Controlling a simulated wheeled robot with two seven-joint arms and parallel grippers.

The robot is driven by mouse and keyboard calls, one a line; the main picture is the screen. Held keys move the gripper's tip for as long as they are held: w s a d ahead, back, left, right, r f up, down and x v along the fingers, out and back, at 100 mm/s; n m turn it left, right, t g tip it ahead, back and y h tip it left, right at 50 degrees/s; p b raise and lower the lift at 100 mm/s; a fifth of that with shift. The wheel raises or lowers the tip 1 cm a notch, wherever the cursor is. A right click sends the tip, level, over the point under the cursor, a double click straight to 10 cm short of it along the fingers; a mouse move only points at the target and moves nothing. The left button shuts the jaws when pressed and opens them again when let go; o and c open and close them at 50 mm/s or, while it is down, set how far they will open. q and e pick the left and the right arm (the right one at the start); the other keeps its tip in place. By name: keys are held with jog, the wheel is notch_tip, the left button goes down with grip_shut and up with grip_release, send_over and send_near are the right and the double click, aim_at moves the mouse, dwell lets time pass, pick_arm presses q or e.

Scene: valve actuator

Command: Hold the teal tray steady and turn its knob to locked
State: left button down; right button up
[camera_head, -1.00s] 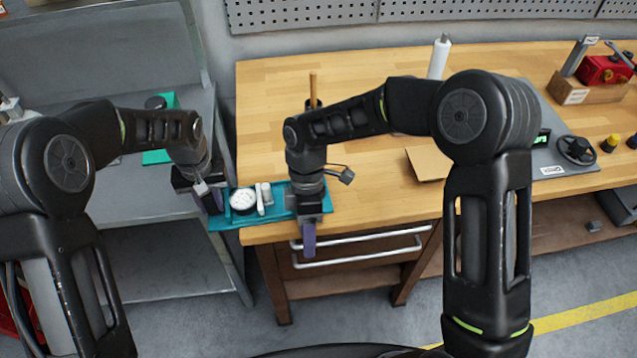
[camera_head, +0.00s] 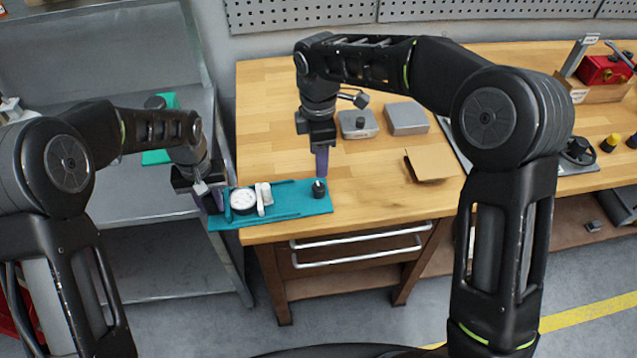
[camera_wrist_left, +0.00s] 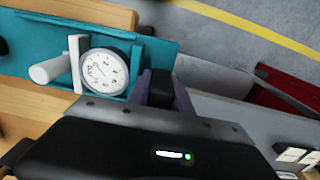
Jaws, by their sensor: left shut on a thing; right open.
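The teal tray (camera_head: 288,211) lies at the left front corner of the wooden bench and overhangs its left edge. It carries a white round gauge (camera_head: 243,200), a white fitting (camera_head: 264,195) and a black knob (camera_head: 319,187) near its right end. My left gripper (camera_head: 212,203) is shut on the tray's left end; the left wrist view shows the fingers (camera_wrist_left: 162,92) closed there, beside the gauge. My right gripper (camera_head: 321,163) is open and empty, pointing down just behind and above the knob. The knob's marking is too small to read.
Two grey boxes (camera_head: 407,118) sit behind on the bench, with a brown cardboard piece (camera_head: 432,165) to the right. A grey metal shelf (camera_head: 160,235) with another teal piece (camera_head: 160,157) stands at left. The bench front between tray and cardboard is clear.

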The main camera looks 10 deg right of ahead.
aim_at(319, 187)
notch_tip(319, 187, down, 10)
jog(key=shift+f, duration=0.25)
jog(key=shift+c, duration=0.5)
grip_shut()
